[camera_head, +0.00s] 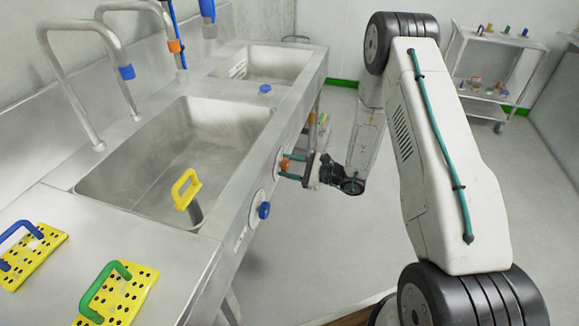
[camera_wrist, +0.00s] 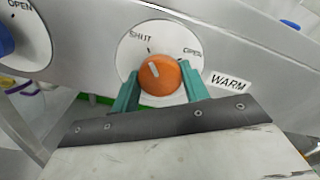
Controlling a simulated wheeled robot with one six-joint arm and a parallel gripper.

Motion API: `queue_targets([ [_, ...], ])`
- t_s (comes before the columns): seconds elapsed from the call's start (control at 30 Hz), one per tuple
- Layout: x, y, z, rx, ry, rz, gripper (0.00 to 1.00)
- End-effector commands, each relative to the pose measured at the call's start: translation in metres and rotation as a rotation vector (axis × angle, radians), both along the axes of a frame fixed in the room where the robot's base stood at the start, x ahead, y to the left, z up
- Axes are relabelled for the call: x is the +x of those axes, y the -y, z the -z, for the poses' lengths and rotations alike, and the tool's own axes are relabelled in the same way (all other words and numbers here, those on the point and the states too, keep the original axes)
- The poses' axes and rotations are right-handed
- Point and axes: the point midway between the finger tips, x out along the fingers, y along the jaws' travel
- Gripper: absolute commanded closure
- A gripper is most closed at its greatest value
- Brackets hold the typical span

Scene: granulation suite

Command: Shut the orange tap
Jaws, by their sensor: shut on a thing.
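The orange tap is an orange knob (camera_wrist: 160,75) on a round white dial (camera_wrist: 128,62) with "SHUT" at upper left and "OPEN" at right; a "WARM" label is beside it. The knob's white mark points up and slightly left, towards the SHUT side; I cannot tell if it lines up exactly. My gripper (camera_wrist: 160,88) is shut on the knob, one teal finger on each side. In the head view the orange knob (camera_head: 284,164) is on the sink unit's front panel, partly hidden by my gripper (camera_head: 289,169).
A blue knob (camera_head: 263,210) is on the same panel, nearer the camera; it also shows in the wrist view (camera_wrist: 5,38). A yellow-handled tool (camera_head: 185,189) stands in the near basin (camera_head: 150,150). Perforated yellow plates (camera_head: 124,296) lie on the counter. Floor (camera_head: 300,255) beside the sink is clear.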

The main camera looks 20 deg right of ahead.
Motion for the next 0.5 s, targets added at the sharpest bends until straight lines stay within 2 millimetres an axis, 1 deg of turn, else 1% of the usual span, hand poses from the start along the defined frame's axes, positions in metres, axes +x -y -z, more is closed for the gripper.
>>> queue_targets([
  [0.2, -0.0011, 0.0009, 0.001, -0.051, 0.068, 0.001, 0.78],
  [0.5, -0.0012, 0.0008, 0.0011, -0.075, 0.1, 0.001, 0.78],
])
